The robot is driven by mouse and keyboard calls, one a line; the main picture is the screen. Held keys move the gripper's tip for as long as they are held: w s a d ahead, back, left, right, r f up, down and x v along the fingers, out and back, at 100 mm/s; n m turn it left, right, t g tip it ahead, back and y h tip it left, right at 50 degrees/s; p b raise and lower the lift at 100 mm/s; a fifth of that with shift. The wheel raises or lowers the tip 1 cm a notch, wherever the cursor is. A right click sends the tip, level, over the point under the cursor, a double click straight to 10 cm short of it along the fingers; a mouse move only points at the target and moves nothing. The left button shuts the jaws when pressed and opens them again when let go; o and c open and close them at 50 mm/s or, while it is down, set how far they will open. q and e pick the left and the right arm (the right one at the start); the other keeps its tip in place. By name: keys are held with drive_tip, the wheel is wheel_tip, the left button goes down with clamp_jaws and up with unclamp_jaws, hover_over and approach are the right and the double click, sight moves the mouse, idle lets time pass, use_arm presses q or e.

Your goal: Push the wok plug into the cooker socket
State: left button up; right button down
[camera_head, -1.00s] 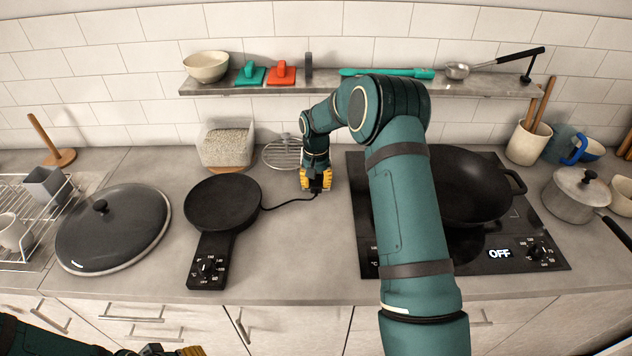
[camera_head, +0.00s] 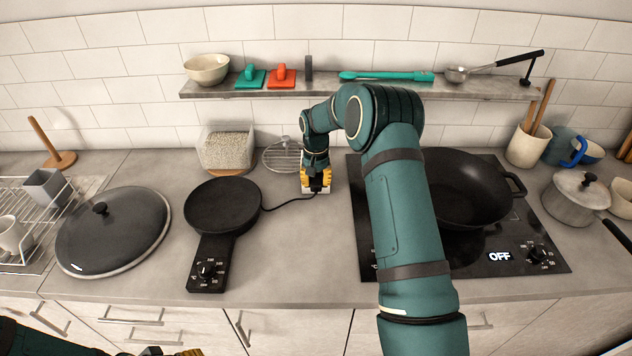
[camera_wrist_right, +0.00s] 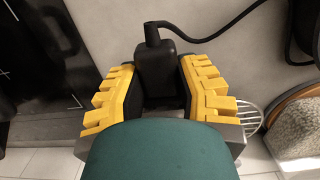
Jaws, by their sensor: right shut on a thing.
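My right gripper (camera_head: 317,182) is over the counter, left of the black cooktop (camera_head: 366,256). Its yellow fingers are shut on a black plug (camera_wrist_right: 157,70), which shows between them in the right wrist view. A black cord (camera_head: 287,201) runs from the gripper to the black pan-shaped appliance with a dial (camera_head: 222,205). A large black wok (camera_head: 468,190) stands on the cooktop, partly behind my right arm. I cannot make out the socket. My left gripper (camera_head: 174,352) barely shows at the bottom edge, and its jaws are cut off.
A round dark lid (camera_head: 125,235) and a wire dish rack (camera_head: 70,200) are at the left. A clear container of grains (camera_head: 227,149) and a round wire trivet (camera_head: 284,155) stand behind. A shelf (camera_head: 345,91) runs above. The counter in front of my right gripper is clear.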

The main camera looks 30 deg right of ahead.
drive_tip(key=shift+w+d+r, duration=0.1)
drive_tip(key=shift+w+d, duration=0.2)
drive_tip(key=shift+w, duration=0.15)
drive_tip(key=c, duration=0.6)
unclamp_jaws()
drive_tip(key=shift+c, duration=0.2)
wheel_tip(320, 180, up, 12)
drive_tip(key=shift+w, duration=0.15)
drive_tip(key=shift+d, duration=0.1)
